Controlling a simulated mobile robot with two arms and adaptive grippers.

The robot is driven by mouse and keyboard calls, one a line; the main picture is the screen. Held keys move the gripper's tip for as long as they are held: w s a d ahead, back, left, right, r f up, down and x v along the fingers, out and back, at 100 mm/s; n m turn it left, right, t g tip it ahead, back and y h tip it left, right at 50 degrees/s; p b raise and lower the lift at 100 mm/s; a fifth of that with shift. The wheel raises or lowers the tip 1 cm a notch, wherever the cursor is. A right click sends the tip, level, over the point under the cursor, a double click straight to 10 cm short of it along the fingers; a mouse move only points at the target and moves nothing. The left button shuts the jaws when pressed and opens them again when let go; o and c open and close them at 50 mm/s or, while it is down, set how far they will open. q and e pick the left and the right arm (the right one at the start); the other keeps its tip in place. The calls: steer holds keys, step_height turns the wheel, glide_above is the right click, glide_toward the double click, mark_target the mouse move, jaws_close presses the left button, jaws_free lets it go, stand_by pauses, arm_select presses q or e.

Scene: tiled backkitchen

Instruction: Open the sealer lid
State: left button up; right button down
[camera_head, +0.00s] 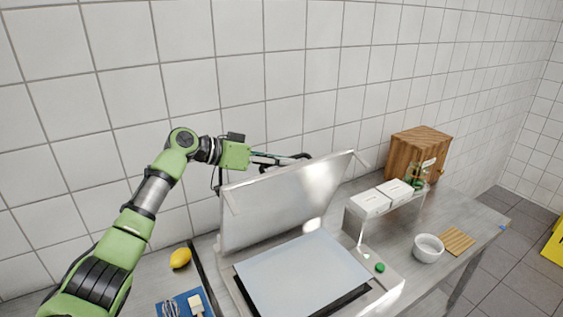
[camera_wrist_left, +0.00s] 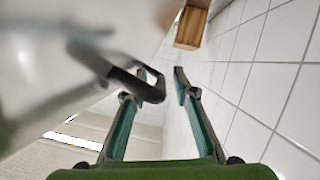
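The sealer lid (camera_head: 285,200) is a pale metallic panel, raised and leaning back steeply above the sealer's flat light-blue bed (camera_head: 300,272). My left gripper (camera_head: 296,160) is at the lid's upper edge, on the wall side, partly hidden by the lid. In the left wrist view the two fingers (camera_wrist_left: 162,74) stand apart with a gap between them. A dark bent bar (camera_wrist_left: 135,83) crosses close to the left finger; I cannot tell whether they touch. The lid (camera_wrist_left: 50,60) fills the left of that view, blurred. My right gripper is in neither view.
A tiled wall is close behind my left arm. A wooden box (camera_head: 418,152), white boxes on a raised shelf (camera_head: 382,199), a white bowl (camera_head: 428,248) and a slatted wooden mat (camera_head: 457,241) are to the right. A lemon (camera_head: 180,258) and a blue tray (camera_head: 178,304) are to the left.

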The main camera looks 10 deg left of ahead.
arm_select(q)
steer(key=v, duration=1.2)
steer(key=shift+w, duration=0.1)
